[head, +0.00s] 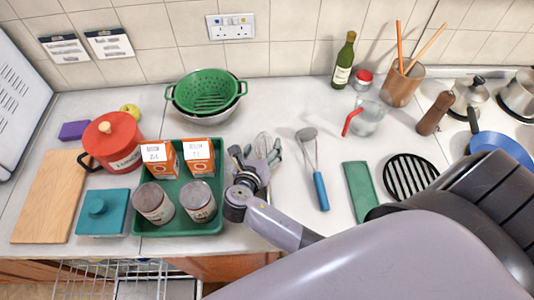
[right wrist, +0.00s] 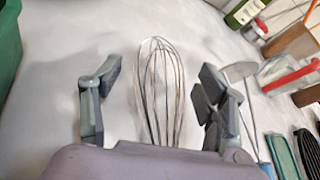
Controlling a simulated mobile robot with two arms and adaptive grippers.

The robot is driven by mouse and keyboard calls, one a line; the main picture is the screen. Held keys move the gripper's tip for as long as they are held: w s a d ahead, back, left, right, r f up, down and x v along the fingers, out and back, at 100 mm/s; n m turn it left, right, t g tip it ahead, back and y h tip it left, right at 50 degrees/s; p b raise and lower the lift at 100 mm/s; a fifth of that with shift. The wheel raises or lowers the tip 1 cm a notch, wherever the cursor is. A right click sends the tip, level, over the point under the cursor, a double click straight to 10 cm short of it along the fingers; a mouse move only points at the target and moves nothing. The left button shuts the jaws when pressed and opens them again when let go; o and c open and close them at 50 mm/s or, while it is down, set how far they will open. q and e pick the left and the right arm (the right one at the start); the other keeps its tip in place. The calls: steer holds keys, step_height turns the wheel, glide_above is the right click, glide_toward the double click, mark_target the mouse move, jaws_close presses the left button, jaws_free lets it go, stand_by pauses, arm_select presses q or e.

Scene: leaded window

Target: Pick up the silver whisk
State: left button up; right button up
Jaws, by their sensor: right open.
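The silver whisk (right wrist: 163,85) lies on the pale worktop, its wire loops pointing away from my wrist in the right wrist view. In the head view its loops (head: 263,144) show just beyond my right gripper. My right gripper (head: 256,156) is open over the worktop beside the green tray. In the right wrist view its fingers (right wrist: 155,92) stand apart on either side of the whisk's wires. The whisk's handle is hidden under the gripper body, and I cannot tell whether the fingers touch it. My left gripper is not in view.
The green tray (head: 180,229) with cans and orange boxes is close on the left. A blue-handled utensil (head: 320,190) lies on the right, with a glass jug (head: 368,120) beyond it. A green colander (head: 208,90) stands behind. Some bare worktop lies between these.

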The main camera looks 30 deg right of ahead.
steer(key=shift+c, duration=0.2)
steer(key=c, duration=1.2)
